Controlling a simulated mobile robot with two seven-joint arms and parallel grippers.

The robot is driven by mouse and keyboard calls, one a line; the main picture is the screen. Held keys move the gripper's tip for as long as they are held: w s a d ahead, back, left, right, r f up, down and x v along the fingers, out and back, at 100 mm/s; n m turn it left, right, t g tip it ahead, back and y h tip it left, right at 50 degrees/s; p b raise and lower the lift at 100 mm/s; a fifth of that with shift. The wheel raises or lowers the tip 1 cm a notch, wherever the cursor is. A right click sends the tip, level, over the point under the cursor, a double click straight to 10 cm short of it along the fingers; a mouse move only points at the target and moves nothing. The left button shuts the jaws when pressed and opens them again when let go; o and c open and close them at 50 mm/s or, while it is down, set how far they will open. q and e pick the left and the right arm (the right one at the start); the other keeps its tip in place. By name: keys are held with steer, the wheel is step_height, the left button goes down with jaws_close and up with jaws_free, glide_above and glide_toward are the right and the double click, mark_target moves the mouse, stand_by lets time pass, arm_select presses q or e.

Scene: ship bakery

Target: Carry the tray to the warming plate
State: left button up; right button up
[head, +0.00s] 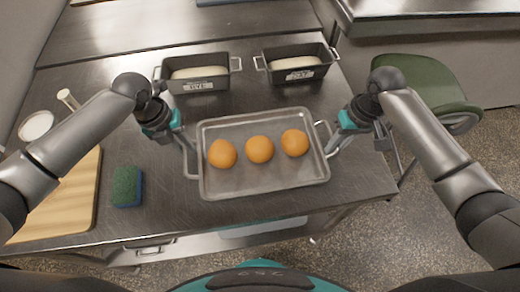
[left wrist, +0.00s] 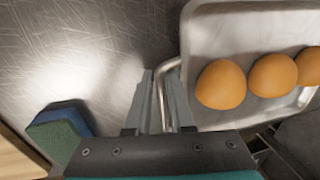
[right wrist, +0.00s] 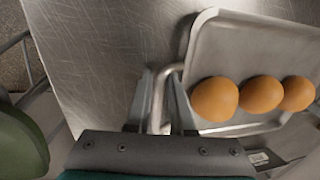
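The metal tray (head: 262,181) is level at the middle of the steel table and holds three round orange-brown buns (head: 260,149). I cannot tell whether its underside touches the table. My left gripper (head: 190,146) has its fingers closed around the tray's left handle (head: 188,165), which shows between them in the left wrist view (left wrist: 159,100). My right gripper (head: 333,144) is closed around the right handle, which shows between its fingers in the right wrist view (right wrist: 160,98). I cannot make out a warming plate for certain in any view.
Two dark loaf pans (head: 196,86) (head: 298,74) with pale dough stand behind the tray. A green-and-blue sponge (head: 127,187) and a wooden board (head: 60,215) lie at left. A green chair (head: 425,82) stands right of the table (head: 240,218). Another steel counter (head: 440,8) is at the upper right.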

arm_select(q)
jaws_close()
arm_select(e)
jaws_close()
stand_by(1.3)
